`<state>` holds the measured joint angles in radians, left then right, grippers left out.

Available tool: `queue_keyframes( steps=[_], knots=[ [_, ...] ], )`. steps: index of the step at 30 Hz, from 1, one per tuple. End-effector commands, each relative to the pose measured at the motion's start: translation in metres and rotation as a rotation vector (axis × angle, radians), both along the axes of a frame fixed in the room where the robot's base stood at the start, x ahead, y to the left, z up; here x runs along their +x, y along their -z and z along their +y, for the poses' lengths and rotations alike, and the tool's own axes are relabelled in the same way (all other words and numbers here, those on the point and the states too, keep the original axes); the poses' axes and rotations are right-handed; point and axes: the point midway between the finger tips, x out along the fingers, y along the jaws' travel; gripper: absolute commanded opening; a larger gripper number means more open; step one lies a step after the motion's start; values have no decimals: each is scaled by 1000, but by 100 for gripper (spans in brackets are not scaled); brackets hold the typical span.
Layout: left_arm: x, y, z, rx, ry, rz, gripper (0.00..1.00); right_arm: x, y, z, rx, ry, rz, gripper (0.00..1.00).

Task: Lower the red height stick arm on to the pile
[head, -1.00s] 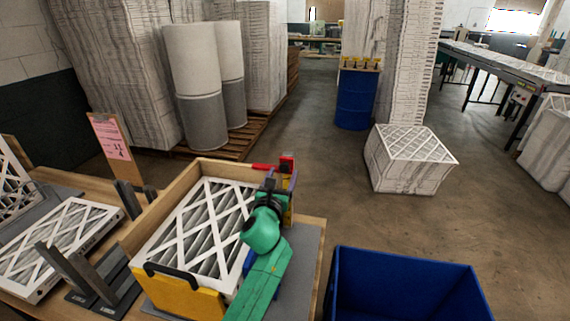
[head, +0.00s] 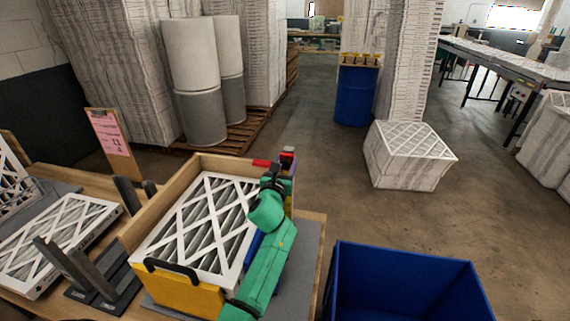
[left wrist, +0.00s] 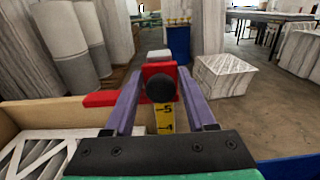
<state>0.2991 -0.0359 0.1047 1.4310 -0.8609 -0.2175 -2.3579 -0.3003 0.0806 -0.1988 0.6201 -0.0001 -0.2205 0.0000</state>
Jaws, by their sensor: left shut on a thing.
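The pile is several pleated filters with white lattice frames (head: 205,215), lying in an open wooden box with a yellow front (head: 185,293). The red height stick arm (head: 262,163) points left from the stick at the box's far right corner; it also shows in the left wrist view (left wrist: 103,98). It appears above the box's back edge; I cannot tell its gap to the pile. My left gripper (left wrist: 160,92) has its purple fingers either side of the red block with a black knob, shut on it. The yellow scale (left wrist: 165,118) shows below. My right gripper is not visible.
A blue bin (head: 400,285) stands right of the table. A loose filter (head: 60,240) and dark grey upright brackets (head: 75,270) lie left of the box. A clipboard with a pink sheet (head: 112,135) stands behind them. The floor beyond is mostly open.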

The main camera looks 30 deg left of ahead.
Motion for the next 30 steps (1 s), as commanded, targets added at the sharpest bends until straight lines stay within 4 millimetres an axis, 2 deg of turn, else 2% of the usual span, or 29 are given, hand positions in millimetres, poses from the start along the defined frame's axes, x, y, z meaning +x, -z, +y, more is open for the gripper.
queue_keyframes(
  steps=[1,5,15,16,17,26,30],
  knots=[
    [0,19,0,2,0,3,0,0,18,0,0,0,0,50],
    [0,38,0,2,1,1,0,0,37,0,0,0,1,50],
    [0,37,-1,1,1,1,0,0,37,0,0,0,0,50],
    [0,37,-1,1,1,1,59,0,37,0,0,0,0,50],
    [0,37,-1,1,1,1,71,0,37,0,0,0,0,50],
    [0,37,-1,1,1,0,71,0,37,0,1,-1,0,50],
    [-9,37,-2,3,0,2,71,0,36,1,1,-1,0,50]
  ],
)
